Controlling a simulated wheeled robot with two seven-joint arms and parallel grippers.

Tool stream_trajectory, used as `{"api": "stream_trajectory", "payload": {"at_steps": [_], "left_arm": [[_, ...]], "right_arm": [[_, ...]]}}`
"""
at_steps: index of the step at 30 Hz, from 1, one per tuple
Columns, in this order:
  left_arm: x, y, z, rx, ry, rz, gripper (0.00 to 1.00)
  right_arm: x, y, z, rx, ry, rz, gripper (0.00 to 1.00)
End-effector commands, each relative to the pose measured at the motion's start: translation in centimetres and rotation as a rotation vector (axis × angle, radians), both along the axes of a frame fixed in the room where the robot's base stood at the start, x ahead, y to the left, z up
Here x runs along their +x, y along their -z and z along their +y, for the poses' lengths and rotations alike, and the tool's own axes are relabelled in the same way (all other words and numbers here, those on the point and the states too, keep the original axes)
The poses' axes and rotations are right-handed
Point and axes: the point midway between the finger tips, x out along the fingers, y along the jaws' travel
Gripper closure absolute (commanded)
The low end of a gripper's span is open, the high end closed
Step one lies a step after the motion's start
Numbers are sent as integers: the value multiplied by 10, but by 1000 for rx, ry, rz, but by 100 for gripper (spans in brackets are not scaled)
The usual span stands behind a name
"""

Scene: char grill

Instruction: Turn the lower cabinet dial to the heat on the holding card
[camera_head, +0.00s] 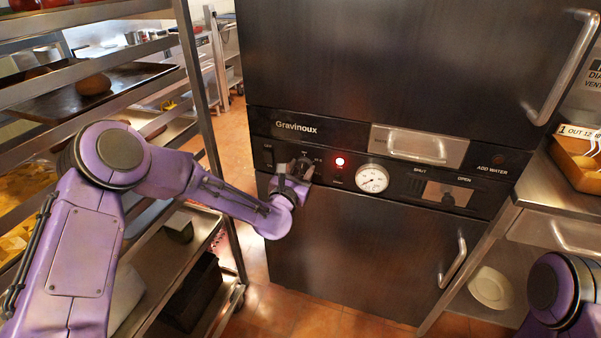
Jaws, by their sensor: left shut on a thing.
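The lower cabinet dial (306,161) is on the black control panel, under the Gravinoux name and left of a lit red lamp. My left gripper (301,170) is at the dial and shut on it, and hides much of it. The dial's pointer and most of its markings are too small or covered to read. A holding card cannot be made out for certain. A white card (578,132) at the right edge reads "1 OUT 12 IN" in part. My right gripper is out of view; only a purple part of my right arm shows at the lower right.
A round gauge (372,178) and a vent slider (447,195) marked SHUT and OPEN sit right of the dial. The lower door (350,255) has a handle at its right. A tray rack (200,90) stands close on the left. A counter with plates below is on the right.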

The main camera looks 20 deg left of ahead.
Motion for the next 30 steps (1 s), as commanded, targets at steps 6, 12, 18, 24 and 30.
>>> {"api": "stream_trajectory", "payload": {"at_steps": [6,12,18,24,30], "left_arm": [[0,2,-1,192,-1,-8,86],[0,2,-2,384,0,-14,86],[0,3,-2,575,0,-20,86],[0,3,-3,765,0,-26,86],[0,4,-3,955,0,-33,86]], "right_arm": [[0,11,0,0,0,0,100],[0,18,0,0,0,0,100],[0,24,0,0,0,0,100],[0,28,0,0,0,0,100],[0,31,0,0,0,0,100]]}}
